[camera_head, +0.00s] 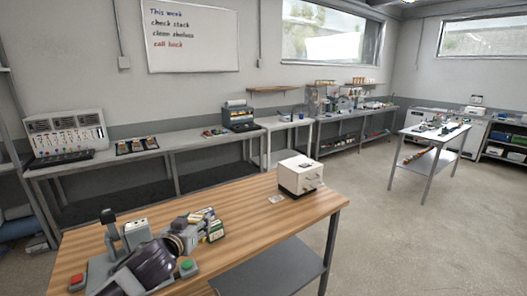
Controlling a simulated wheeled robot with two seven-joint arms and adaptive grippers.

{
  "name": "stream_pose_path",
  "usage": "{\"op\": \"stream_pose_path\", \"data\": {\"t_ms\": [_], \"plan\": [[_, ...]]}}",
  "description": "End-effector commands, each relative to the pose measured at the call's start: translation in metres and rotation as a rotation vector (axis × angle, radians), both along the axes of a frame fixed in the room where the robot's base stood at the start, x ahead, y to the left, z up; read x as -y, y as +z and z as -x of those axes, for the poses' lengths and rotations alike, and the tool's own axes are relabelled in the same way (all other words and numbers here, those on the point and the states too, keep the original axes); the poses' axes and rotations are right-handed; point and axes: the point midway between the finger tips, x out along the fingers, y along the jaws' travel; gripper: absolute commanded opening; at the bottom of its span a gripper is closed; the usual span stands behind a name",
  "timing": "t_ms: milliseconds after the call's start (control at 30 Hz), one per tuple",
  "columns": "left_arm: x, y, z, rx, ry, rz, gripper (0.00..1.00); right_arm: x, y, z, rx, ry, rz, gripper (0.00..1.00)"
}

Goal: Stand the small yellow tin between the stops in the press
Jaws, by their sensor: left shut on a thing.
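The press (112,240) stands at the front left of the wooden table, with a dark upright part, a red button (77,281) and a green button (186,265). My left arm reaches across it, hiding much of its bed; the stops cannot be made out. My left gripper (200,232) is just right of the press, shut on a small tin with yellow on it (215,231). The tin is partly covered by the fingers and too small to judge its tilt. My right gripper is not in view.
A white box-shaped device (300,175) stands at the table's far right, with a small flat pale piece (276,199) beside it. The wooden table (240,235) is clear between the gripper and that device. Benches with equipment line the back wall.

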Motion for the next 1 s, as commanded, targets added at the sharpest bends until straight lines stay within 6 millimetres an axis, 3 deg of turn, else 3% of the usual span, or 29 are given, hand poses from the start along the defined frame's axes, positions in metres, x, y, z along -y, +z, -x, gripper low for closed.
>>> {"op": "stream_pose_path", "data": {"t_ms": [1000], "plan": [[-0.016, -0.119, 0.055, -0.003, 0.091, 0.003, 0.20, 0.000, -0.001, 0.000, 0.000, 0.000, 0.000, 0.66]]}}
